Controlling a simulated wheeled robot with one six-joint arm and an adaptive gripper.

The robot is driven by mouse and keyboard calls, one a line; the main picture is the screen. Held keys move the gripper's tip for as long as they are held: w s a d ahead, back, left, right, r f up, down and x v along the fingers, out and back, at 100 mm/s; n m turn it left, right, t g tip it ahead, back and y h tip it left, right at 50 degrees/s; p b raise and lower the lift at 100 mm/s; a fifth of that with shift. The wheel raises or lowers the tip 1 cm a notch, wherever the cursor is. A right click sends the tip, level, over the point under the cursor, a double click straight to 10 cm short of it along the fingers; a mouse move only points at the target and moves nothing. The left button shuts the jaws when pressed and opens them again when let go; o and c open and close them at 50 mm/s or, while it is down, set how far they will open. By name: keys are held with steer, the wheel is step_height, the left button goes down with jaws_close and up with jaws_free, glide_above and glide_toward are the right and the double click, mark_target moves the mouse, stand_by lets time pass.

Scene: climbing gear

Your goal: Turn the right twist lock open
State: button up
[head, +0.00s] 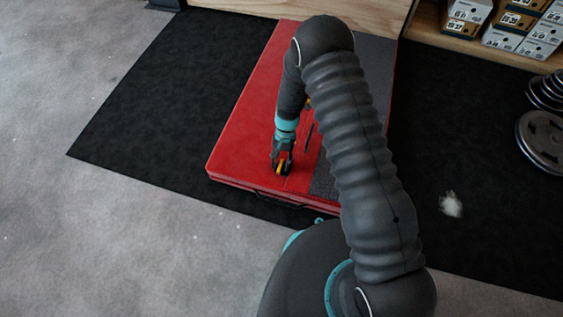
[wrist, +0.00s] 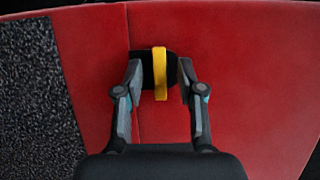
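A twist lock with a yellow bar handle (wrist: 160,86) on a small black plate (wrist: 146,66) sits on the red pad, near its edge. In the wrist view the bar runs up and down the picture. My gripper (wrist: 160,70) is open, with one finger on each side of the bar and a gap on both sides. In the head view my gripper (head: 282,163) points down over the near part of the pad, with the yellow bar (head: 281,169) between its fingers. A second yellow piece (head: 308,102) shows farther back, partly hidden by my arm; I cannot tell its turn.
The red pad (head: 240,150) has a dark grey strip (head: 323,182) on its right and a black strap at its front edge. It lies on a black mat (head: 150,120). Weight plates (head: 541,140) lie at the right, and boxes (head: 505,38) stand on a shelf behind.

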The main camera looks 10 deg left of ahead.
jaws_close()
steer(key=shift+d, duration=0.1)
steer(key=shift+n+b, duration=0.3)
steer(key=n+h+b, duration=0.1)
steer(key=n, duration=0.2)
steer(key=shift+f+h, duration=0.1)
steer(key=shift+h, duration=0.2)
steer(key=n, duration=0.2)
steer(key=n+h+b, duration=0.1)
steer(key=n+t+b, duration=0.1)
steer(key=n, duration=0.1)
steer(key=shift+a+n+h, duration=0.25)
steer(key=shift+n+h, duration=0.05)
steer(key=shift+h, duration=0.1)
steer(key=n, duration=0.2)
steer(key=n+t+h+b, duration=0.1)
steer(key=n, duration=0.1)
steer(key=shift+s+a+t, duration=0.1)
steer(key=shift+t, duration=0.2)
steer(key=n+t, duration=0.1)
steer(key=n, duration=0.3)
steer(key=shift+t, duration=0.3)
steer(key=shift+s+n, duration=0.1)
steer(key=shift+n, duration=0.4)
